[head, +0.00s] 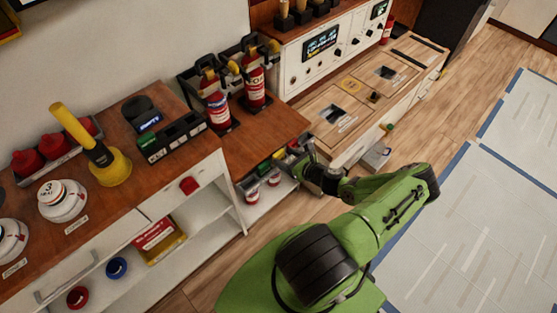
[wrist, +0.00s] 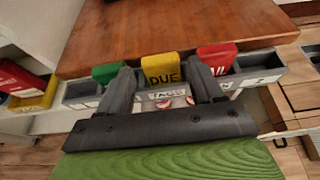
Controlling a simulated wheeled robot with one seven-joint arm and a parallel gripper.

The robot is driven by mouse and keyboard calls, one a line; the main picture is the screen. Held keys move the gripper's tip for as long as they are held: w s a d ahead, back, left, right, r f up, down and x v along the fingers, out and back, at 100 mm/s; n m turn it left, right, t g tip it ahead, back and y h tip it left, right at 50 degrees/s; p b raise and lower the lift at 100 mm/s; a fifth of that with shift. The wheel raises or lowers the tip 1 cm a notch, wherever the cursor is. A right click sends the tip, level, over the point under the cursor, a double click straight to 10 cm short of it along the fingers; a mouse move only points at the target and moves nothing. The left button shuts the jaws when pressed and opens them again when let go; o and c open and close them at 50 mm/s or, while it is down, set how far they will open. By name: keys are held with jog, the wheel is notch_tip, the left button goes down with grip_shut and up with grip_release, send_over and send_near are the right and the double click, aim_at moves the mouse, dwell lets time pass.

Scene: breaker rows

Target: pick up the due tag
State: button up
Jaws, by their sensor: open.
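The due tag (wrist: 161,70) is a yellow block with "DUE" in black letters. In the wrist view it stands upright in a grey divided tray (wrist: 262,80), between a green tag (wrist: 107,73) and a red tag (wrist: 217,57). My gripper (wrist: 158,75) is open, with one dark finger on each side of the due tag. I cannot tell whether the fingers touch it. In the head view my gripper (head: 318,172) is low at the shelf end beside the tray, and the due tag is hard to make out there.
A wooden top (wrist: 170,30) lies just behind the tray. Fire extinguishers (head: 216,103) stand on the counter above. A shelf with red-and-white cans (head: 252,192) is just left of my gripper. A wooden-topped bench (head: 345,115) stands behind it.

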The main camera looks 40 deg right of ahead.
aim_at(280, 154)
jog(key=x, duration=0.3)
jog(key=shift+w+f+b, duration=0.15)
jog(key=shift+w+b, duration=0.05)
jog(key=shift+b, duration=0.15)
jog(key=c, duration=0.8)
